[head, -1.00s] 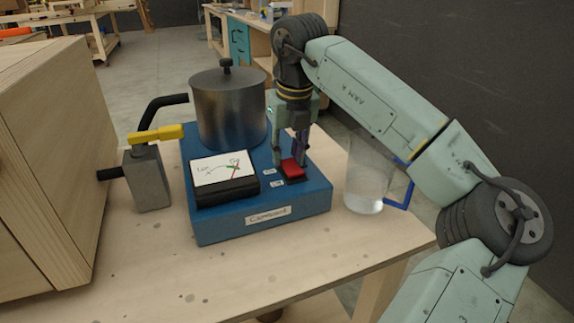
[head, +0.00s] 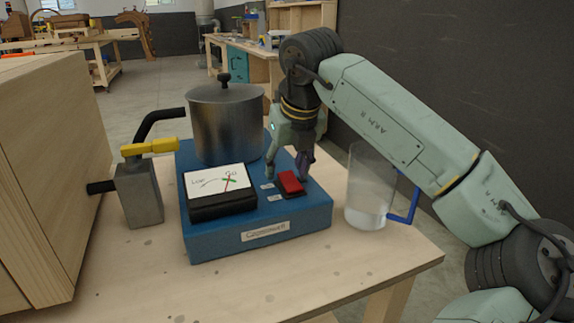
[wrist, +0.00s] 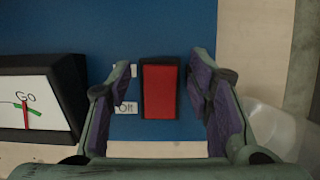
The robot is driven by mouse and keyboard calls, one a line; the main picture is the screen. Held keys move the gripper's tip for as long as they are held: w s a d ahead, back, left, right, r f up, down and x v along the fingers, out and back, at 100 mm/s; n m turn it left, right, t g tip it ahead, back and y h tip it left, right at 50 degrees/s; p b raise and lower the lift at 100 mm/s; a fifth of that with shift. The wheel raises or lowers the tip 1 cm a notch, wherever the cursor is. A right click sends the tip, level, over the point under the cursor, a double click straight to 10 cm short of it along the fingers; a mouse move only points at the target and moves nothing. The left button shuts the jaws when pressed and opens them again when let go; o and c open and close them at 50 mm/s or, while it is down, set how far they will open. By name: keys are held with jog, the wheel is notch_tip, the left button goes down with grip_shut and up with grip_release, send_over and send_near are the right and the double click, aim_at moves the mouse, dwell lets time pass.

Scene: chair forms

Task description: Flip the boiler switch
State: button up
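The blue boiler base (head: 215,240) stands on the wooden table with a red rocker switch (head: 290,182) near its right end. In the wrist view the red switch (wrist: 160,88) sits in a black frame beside two small labels. The lower label (wrist: 126,108) reads "Off"; the upper one is partly hidden by a finger. My gripper (head: 287,168) is over the switch area. Its fingers (wrist: 153,90) are spread to either side of the switch in the wrist view, with nothing between them. I cannot tell which way the switch is tipped. The dial (head: 218,182) has a red needle near "Go".
A metal pot (head: 226,125) with a lid stands on the base, behind the dial. A clear jug (head: 368,185) with a blue handle stands close to the right. A grey valve block (head: 138,195) with a yellow lever (head: 150,147) and a wooden box (head: 50,180) are left.

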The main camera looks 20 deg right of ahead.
jog(key=v, duration=1.2)
jog(key=shift+s, duration=0.1)
dwell(0.4)
